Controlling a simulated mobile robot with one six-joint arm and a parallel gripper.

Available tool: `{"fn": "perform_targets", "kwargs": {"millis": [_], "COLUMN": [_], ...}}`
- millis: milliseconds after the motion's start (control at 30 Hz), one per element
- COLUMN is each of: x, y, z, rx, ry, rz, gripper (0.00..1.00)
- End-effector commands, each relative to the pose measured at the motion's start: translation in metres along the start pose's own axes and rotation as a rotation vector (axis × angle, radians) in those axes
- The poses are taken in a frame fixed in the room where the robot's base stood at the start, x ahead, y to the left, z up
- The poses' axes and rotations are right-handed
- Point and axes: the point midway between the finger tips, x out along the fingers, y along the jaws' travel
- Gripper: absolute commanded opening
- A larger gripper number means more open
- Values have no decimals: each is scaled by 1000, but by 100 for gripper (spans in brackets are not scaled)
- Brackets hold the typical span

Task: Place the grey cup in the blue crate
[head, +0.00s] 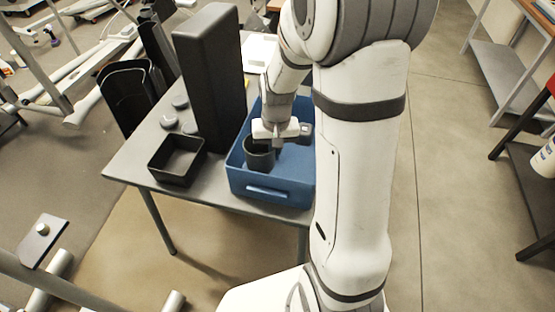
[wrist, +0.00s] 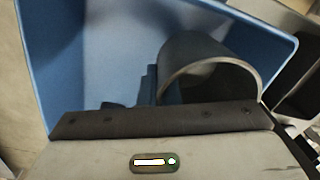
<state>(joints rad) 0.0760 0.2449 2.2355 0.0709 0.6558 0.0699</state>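The grey cup (head: 258,156) is upright within the walls of the blue crate (head: 268,190), near its left side. In the wrist view the cup (wrist: 206,55) shows its rim and dark inside, close in front of my gripper, with the blue crate wall (wrist: 75,50) around it. My gripper (head: 277,143) is low over the crate, at the right edge of the cup's rim. One dark finger shows beside the cup's wall in the wrist view. The other fingertip is not clear, so I cannot tell whether the cup is gripped. The cup's base is hidden in the head view.
The grey table (head: 130,165) holds a black open box (head: 177,160) left of the crate, a tall black block (head: 210,80) behind it and several small round grey pieces (head: 169,121). Black bins (head: 130,95) stand at the left. My arm hides the crate's right side.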

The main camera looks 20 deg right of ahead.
Motion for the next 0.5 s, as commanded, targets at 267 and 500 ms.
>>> {"fn": "perform_targets", "kwargs": {"millis": [267, 500], "x": [27, 49], "y": [2, 3], "z": [1, 0], "rx": [1, 1], "ry": [-3, 1], "rz": [0, 0], "gripper": [0, 0]}}
